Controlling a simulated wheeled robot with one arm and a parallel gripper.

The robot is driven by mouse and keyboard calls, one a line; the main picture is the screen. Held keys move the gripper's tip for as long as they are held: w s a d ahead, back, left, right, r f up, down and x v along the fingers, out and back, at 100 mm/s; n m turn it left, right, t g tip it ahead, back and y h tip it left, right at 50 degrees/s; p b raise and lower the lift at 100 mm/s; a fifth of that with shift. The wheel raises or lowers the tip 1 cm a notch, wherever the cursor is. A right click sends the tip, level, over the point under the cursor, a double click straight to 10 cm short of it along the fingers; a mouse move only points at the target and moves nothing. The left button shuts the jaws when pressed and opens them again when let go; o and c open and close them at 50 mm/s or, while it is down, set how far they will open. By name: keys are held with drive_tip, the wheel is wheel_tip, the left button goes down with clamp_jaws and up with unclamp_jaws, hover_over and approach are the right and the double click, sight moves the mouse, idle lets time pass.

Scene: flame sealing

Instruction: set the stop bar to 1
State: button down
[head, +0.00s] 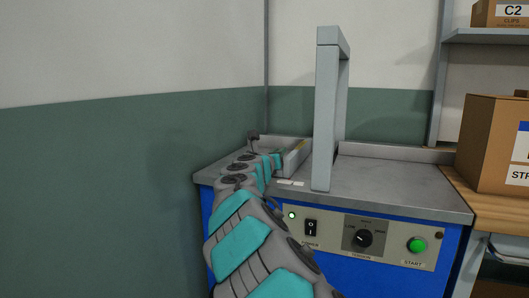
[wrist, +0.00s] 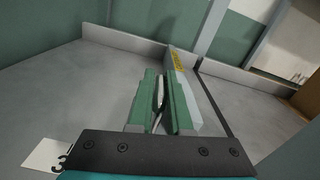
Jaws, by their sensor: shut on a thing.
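The stop bar (wrist: 196,100) is a light grey upright strip on the steel top, with a yellow marked label (wrist: 178,61) near its far end. It also shows in the head view (head: 296,156), partly hidden by my arm. My gripper (wrist: 160,88) has its green fingers closed on a thin pale piece (wrist: 160,97) beside the bar, which seems to be part of it. In the head view my gripper (head: 277,160) is low over the left part of the top. A white card (wrist: 47,157) with a partly hidden figure, perhaps 3, lies at lower left.
A grey arch (head: 327,110) stands on the blue machine right of my gripper. A raised rim (wrist: 125,39) runs along the back of the steel top. The front panel (head: 365,238) has a switch, a dial and a green button. A cardboard box (head: 487,143) stands at right.

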drive_tip(key=shift+s+d, duration=0.3)
drive_tip(key=shift+d, duration=0.65)
drive_tip(key=shift+d+f, duration=0.1)
drive_tip(key=shift+f, duration=0.05)
drive_tip(key=c, duration=0.9)
unclamp_jaws()
drive_tip(key=shift+d, duration=0.15)
drive_tip(key=shift+s, duration=0.1)
drive_tip(key=shift+s+a, duration=0.25)
drive_tip(key=shift+v, duration=3.55)
drive_tip(key=shift+d, duration=0.1)
